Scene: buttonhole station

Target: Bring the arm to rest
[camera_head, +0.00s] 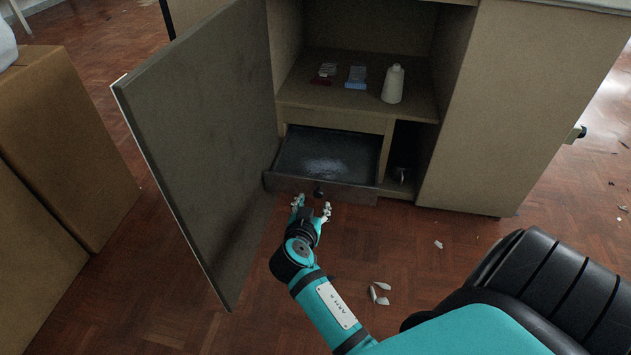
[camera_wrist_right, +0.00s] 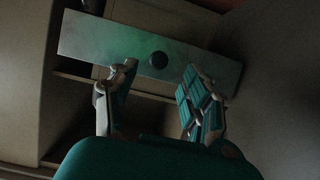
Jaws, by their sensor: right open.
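My right arm reaches out low in front of a cabinet. My right gripper (camera_head: 312,209) is open and empty, just in front of the pulled-out drawer (camera_head: 325,188). In the right wrist view the two fingers of my right gripper (camera_wrist_right: 155,90) stand apart, with the drawer's dark round knob (camera_wrist_right: 158,60) beyond and between them. The fingers look clear of the knob, though the exact gap is hard to tell. The knob also shows in the head view (camera_head: 319,193). My left gripper is not in view.
The cabinet door (camera_head: 200,140) stands open to the left of my right arm. A white bottle (camera_head: 393,84), a blue box (camera_head: 356,77) and a red box (camera_head: 324,74) are on the shelf. Cardboard-coloured boxes (camera_head: 65,140) stand at the left. White shards (camera_head: 380,293) lie on the floor.

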